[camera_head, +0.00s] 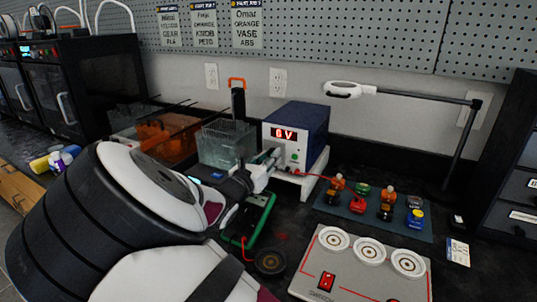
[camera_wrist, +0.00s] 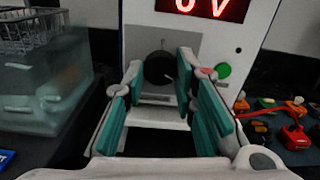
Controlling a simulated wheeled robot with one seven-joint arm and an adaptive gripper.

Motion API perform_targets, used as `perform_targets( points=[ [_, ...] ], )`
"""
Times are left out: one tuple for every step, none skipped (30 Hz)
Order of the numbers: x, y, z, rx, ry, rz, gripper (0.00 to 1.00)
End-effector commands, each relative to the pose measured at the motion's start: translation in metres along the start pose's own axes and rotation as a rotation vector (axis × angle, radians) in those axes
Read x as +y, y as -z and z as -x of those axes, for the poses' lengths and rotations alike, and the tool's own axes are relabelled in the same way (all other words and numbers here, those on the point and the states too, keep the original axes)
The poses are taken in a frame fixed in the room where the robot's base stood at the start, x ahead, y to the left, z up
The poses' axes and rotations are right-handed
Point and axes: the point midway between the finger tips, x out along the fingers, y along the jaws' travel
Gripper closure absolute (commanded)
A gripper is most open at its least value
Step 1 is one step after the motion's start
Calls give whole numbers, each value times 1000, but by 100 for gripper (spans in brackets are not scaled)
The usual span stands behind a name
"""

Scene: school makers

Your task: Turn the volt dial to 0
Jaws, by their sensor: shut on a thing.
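The power supply (camera_head: 307,130) is a blue box with a white front, standing on a small white stand. Its red display (camera_head: 283,133) shows one digit and a V; the digit looks like 0 or 6, and the wrist view cuts off the top of the display (camera_wrist: 205,7). The black round volt dial (camera_wrist: 160,67) sits below the display. My gripper (camera_wrist: 168,72) has its teal-padded fingers on either side of the dial and is shut on it. In the head view my gripper (camera_head: 268,163) hides the dial.
A green button (camera_wrist: 223,70) is right of the dial. A clear tank with a wire basket (camera_head: 226,145) stands close on the left. A mat with small coloured parts (camera_head: 350,212) and a switch panel (camera_head: 345,268) lie to the right. A lamp arm (camera_head: 420,95) reaches over the bench.

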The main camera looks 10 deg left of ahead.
Motion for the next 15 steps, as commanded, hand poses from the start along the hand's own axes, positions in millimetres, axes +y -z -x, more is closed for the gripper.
perform_targets(
  points=[
    [-2,-3,1,2,1,33,100],
    [-2,-3,1,2,1,55,100],
    [-2,-4,1,2,2,86,100],
    [-3,-4,1,2,2,112,100],
    [-2,-4,1,2,1,137,100],
    [-2,-4,2,2,1,173,100],
    [-3,-4,1,2,1,201,100],
    [-3,-4,1,3,2,230,100],
    [-3,-4,2,3,1,268,100],
    [-2,-4,2,3,1,296,100],
    [-3,-4,2,3,1,324,100],
    [-3,-4,1,3,2,362,100],
    [-3,-3,1,2,2,391,100],
    [-3,-3,1,2,2,419,100],
    [-3,-3,2,2,1,456,100]
  ],
)
